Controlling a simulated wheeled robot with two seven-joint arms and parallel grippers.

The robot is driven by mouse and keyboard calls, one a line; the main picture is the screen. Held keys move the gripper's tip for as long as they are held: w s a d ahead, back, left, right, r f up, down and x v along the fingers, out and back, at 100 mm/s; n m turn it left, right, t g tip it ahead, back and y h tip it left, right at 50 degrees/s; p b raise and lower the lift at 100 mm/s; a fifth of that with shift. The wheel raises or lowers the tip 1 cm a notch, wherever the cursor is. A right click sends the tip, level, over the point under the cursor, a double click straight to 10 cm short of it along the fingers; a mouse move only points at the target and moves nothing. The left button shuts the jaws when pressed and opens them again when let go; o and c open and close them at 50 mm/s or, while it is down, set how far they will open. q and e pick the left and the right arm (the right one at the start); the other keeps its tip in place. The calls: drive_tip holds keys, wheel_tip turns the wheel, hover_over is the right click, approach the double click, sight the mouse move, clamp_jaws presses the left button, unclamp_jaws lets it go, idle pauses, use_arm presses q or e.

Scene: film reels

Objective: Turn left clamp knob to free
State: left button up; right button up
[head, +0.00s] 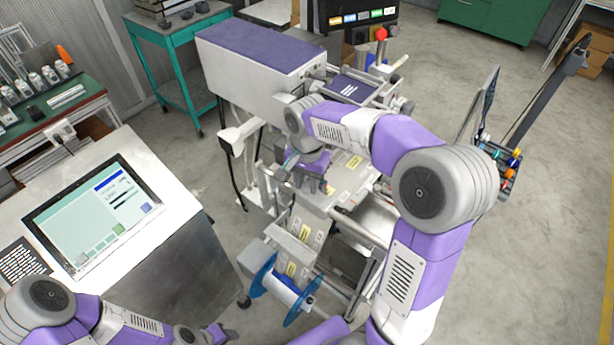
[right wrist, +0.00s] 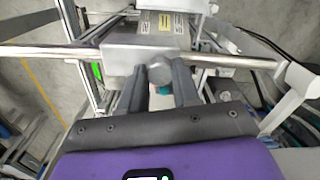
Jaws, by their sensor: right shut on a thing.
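In the right wrist view my right gripper (right wrist: 160,80) has its two dark fingers on either side of a round grey knob (right wrist: 160,67), shut on it. The knob sits on the front of a grey clamp block (right wrist: 125,52), which is on a horizontal metal rod (right wrist: 45,51). In the head view my right gripper (head: 316,182) reaches down to the middle of the film machine, and the knob is hidden there. My left gripper (head: 219,333) is low at the bottom edge, away from the machine; its fingers are too small to judge.
The machine's grey and purple housing (head: 262,62) stands behind my right gripper. A blue-flanged reel (head: 286,290) is at its front. A cabinet with a touchscreen (head: 95,215) stands at left. A green workbench (head: 50,118) is behind it. Open floor lies to the right.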

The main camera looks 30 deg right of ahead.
sight(307, 186)
drive_tip(key=n+p, duration=0.1)
drive_tip(key=n, duration=0.3)
drive_tip(key=shift+n+p, duration=0.3)
drive_tip(key=shift+p, duration=0.1)
drive_tip(key=shift+n+p, duration=0.65)
drive_tip(key=shift+n, duration=1.15)
drive_tip(key=o, duration=1.1)
drive_tip(key=shift+c, duration=0.2)
wheel_tip(307, 186, up, 8)
drive_tip(key=shift+f+p, duration=0.2)
drive_tip(key=shift+p, duration=0.5)
